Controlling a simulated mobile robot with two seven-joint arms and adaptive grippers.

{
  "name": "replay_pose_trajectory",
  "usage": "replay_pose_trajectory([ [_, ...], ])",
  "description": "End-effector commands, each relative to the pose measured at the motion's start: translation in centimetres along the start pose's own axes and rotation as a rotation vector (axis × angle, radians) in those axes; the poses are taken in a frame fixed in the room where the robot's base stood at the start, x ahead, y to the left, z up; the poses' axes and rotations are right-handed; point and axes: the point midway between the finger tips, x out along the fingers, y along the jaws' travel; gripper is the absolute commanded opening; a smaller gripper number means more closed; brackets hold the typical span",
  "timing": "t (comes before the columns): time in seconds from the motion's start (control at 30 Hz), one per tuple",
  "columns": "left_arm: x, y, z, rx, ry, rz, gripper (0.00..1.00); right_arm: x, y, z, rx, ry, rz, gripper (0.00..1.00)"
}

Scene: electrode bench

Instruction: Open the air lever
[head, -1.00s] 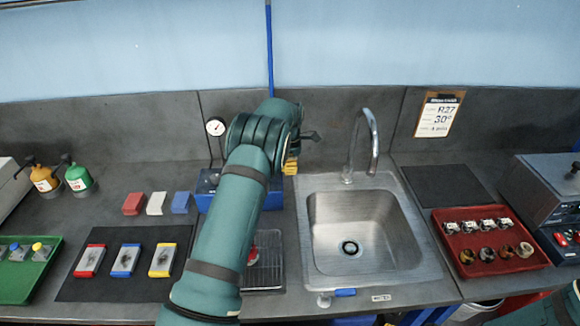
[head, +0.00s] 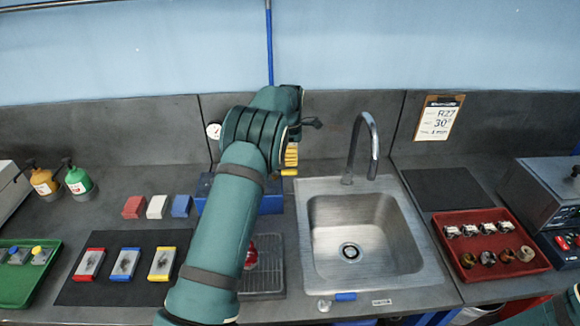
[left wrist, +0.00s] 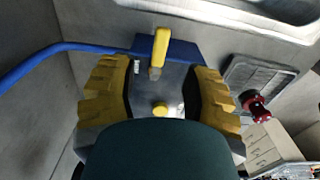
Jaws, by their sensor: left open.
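A yellow lever (left wrist: 160,48) stands on a blue block (left wrist: 180,47), with a blue hose (left wrist: 60,52) running in from the left in the left wrist view. My left gripper (left wrist: 158,68) is open, its yellow ridged fingers on either side of the lever with visible gaps. No contact shows. In the head view, my left gripper (head: 291,158) is mostly hidden behind my own arm, above the blue box (head: 271,203). My right gripper is out of view.
A sink (head: 350,225) with a tall faucet (head: 363,145) is right of my arm. A metal rack (head: 265,282) lies beside my forearm. A pressure gauge (head: 213,131) stands left of it. A red tray (head: 490,245) is farther right.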

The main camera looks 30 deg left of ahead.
Motion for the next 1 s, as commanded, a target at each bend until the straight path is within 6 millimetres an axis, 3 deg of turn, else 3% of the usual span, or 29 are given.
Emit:
replay_pose_trajectory([
  [0.1, -2.4, 0.1, 0.0, 0.0, 0.0, 0.002, 0.48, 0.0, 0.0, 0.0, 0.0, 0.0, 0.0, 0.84],
  [0.33, -5.1, 0.0, 0.0, -0.001, 0.001, 0.0, 0.48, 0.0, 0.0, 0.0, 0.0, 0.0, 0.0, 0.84],
  [1.0, -5.6, 0.0, 0.0, -0.001, 0.001, -0.002, 0.48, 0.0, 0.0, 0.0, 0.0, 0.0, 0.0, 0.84],
])
